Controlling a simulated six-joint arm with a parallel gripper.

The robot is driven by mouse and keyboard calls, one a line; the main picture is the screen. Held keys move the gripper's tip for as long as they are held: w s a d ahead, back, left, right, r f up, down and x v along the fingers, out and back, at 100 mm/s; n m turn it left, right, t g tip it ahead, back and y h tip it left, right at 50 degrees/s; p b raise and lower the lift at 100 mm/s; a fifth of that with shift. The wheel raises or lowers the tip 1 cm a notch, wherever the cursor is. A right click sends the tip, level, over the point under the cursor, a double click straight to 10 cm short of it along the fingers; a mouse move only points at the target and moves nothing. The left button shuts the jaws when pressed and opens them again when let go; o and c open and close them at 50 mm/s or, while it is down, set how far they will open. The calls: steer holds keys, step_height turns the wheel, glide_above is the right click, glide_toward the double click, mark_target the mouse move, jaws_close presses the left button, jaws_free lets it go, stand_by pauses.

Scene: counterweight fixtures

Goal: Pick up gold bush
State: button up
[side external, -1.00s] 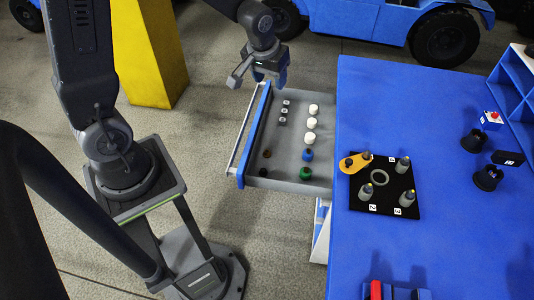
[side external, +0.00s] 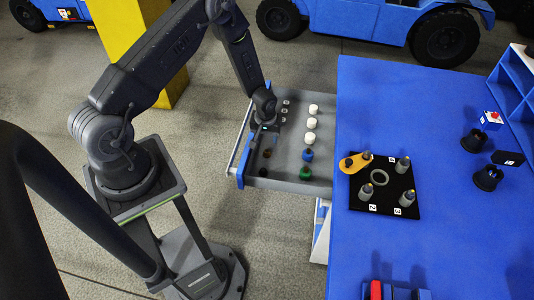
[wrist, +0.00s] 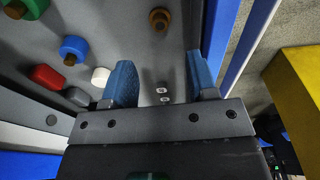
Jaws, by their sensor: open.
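A small brownish-gold ring-shaped piece (wrist: 160,19), which looks like the gold bush, lies at the top middle of the wrist view. In the side view it is a small brown piece (side external: 267,153) inside the open drawer (side external: 286,183). My gripper (wrist: 162,72) has two blue fingers spread apart with nothing held between them. In the side view my gripper (side external: 263,132) is low over the left part of the drawer, just behind the brown piece. Contact with the drawer floor cannot be told.
A dark piece (side external: 263,172) lies nearer the front. Small labelled spots (wrist: 162,88) show between the fingers. The blue table (side external: 430,240) stands right.

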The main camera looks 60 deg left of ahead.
mark_target(267, 151)
steer(key=f, duration=0.8)
steer(key=shift+w+a+f, duration=0.3)
steer(key=shift+a+f, duration=0.05)
steer(key=shift+f, duration=0.05)
